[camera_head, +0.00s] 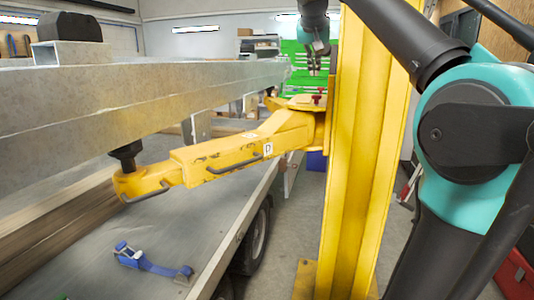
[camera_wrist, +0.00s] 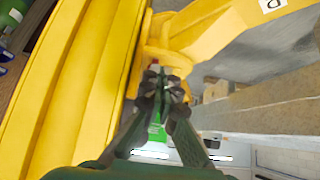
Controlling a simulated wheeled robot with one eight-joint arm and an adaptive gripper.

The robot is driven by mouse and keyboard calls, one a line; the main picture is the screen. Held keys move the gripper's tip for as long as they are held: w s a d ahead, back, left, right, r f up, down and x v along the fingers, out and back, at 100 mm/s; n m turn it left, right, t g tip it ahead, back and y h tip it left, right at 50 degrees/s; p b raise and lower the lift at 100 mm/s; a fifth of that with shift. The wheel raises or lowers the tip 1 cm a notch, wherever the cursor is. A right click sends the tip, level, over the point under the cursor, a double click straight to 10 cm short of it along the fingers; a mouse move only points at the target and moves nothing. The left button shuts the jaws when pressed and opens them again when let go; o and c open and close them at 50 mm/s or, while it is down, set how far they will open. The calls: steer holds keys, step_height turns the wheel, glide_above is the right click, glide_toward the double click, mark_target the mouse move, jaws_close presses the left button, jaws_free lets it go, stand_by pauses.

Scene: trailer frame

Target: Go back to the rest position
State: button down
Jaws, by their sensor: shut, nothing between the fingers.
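My gripper (camera_head: 313,70) hangs at the top middle of the head view, beside the yellow lift post (camera_head: 352,160) and above the inner end of the yellow lift arm (camera_head: 240,146). It is small there. In the wrist view its two dark fingers (camera_wrist: 164,84) meet at the tips, with nothing held between them. A red pin (camera_head: 317,98) stands on the lift arm's pivot, below my gripper and apart from it in the head view. The wrist view is tilted, with the yellow post filling its left side.
A grey steel trailer beam (camera_head: 130,105) runs across the left, with the lift arm's pad (camera_head: 125,152) under it. A blue strap (camera_head: 140,260) lies on the flat bed below. Green panels (camera_head: 295,58) stand behind my gripper. Grey floor shows right of the wheel (camera_head: 258,235).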

steer(key=s+d+f+n+g, duration=0.1)
steer(key=s+d+f, duration=0.1)
steer(key=f, duration=1.4)
steer(key=s+d+f+g, duration=0.1)
steer(key=d+f, duration=0.1)
steer(key=f, duration=1.4)
steer(key=s+f+n+g+y, duration=0.1)
steer(key=s+f, duration=1)
steer(key=f, duration=0.2)
steer(key=s+f+g+y, duration=0.1)
steer(key=s+f, duration=0.9)
steer(key=f, duration=0.4)
steer(key=shift+s+d+n, duration=0.35)
steer(key=shift+d+n, duration=0.05)
steer(key=shift+d, duration=0.05)
